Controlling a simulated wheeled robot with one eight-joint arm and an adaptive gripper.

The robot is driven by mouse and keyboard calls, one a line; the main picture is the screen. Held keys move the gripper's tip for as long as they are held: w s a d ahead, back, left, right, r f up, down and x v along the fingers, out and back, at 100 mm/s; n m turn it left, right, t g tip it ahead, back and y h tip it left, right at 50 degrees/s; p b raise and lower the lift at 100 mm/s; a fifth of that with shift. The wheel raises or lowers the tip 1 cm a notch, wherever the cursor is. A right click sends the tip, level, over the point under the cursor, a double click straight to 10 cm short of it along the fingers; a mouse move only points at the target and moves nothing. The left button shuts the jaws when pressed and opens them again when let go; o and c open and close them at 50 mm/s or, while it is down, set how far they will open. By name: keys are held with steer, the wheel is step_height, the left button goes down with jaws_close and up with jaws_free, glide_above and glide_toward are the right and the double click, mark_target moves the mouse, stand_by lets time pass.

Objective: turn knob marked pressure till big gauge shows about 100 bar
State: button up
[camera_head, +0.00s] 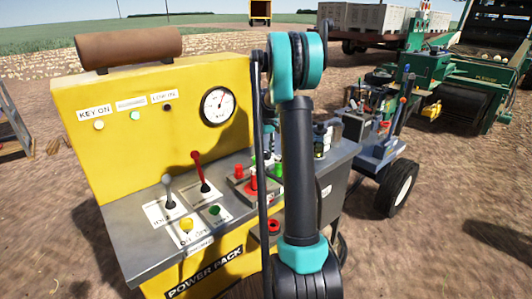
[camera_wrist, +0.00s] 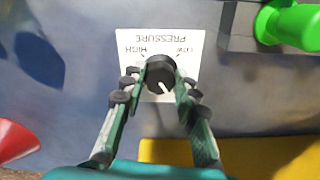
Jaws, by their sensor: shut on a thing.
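The black pressure knob (camera_wrist: 160,68) sits on a white label (camera_wrist: 186,52) reading PRESSURE, LOW and HIGH, upside down in the wrist view. Its white pointer line faces the bottom of the picture, slightly right, away from the words. My gripper (camera_wrist: 160,80) is shut on the knob, one finger on each side. The big round gauge (camera_head: 217,106) is on the yellow panel in the head view. Its needle leans up and right; the numbers are too small to read. In the head view my arm hides the knob and gripper.
A green handle (camera_wrist: 290,26) stands right of the knob; a red part (camera_wrist: 14,140) is at left. The yellow power pack (camera_head: 140,105) carries a red lever (camera_head: 200,170), a grey lever (camera_head: 168,190) and several buttons. A wheeled machine (camera_head: 385,150) stands behind at right.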

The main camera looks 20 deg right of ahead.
mark_target(266, 152)
steer(key=n, duration=0.4)
steer(key=shift+n, duration=0.4)
stand_by(0.4)
steer(key=o, duration=1.2)
steer(key=shift+c, duration=0.2)
step_height(266, 152, up, 12)
